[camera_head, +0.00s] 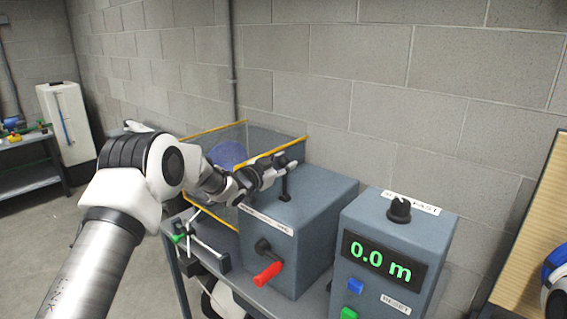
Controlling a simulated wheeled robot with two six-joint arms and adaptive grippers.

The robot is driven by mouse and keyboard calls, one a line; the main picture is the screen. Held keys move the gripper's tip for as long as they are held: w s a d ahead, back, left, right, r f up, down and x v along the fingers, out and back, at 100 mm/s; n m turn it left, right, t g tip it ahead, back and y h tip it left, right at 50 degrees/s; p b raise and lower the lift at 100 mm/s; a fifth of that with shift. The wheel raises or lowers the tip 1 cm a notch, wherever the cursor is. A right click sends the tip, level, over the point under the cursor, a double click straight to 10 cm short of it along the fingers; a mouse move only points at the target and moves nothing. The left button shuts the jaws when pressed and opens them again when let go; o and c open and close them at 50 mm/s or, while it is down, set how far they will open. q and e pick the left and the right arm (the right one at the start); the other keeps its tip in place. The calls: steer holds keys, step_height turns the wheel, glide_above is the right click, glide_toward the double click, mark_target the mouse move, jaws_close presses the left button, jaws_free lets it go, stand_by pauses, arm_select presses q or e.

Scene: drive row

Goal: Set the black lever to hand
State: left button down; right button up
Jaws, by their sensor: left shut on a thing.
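The black lever (286,189) stands roughly upright on top of a blue-grey box (322,188). A white label strip (268,220) with small lettering, too small to read surely, runs along the top front edge of the box. My left gripper (286,163) reaches in from the left over the box and is shut on the upper end of the black lever. The gripper hides the lever's top. My right gripper is not in view.
To the right stands a control unit (388,250) with a black knob (399,210) and a display reading 0.0 m. A yellow-edged mesh guard (215,131) stands behind my arm.

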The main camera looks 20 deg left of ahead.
arm_select(q)
steer(key=shift+r, duration=0.1)
steer(key=c, duration=0.8)
jaws_free()
steer(key=shift+d, duration=0.1)
steer(key=shift+o, duration=0.4)
steer(key=shift+w+d+f, duration=0.15)
steer(key=shift+w+f, duration=0.05)
steer(key=shift+w, duration=0.1)
steer(key=shift+s+a, duration=0.25)
steer(key=shift+s, duration=0.2)
steer(key=v, duration=1.1)
steer(key=shift+d, duration=0.1)
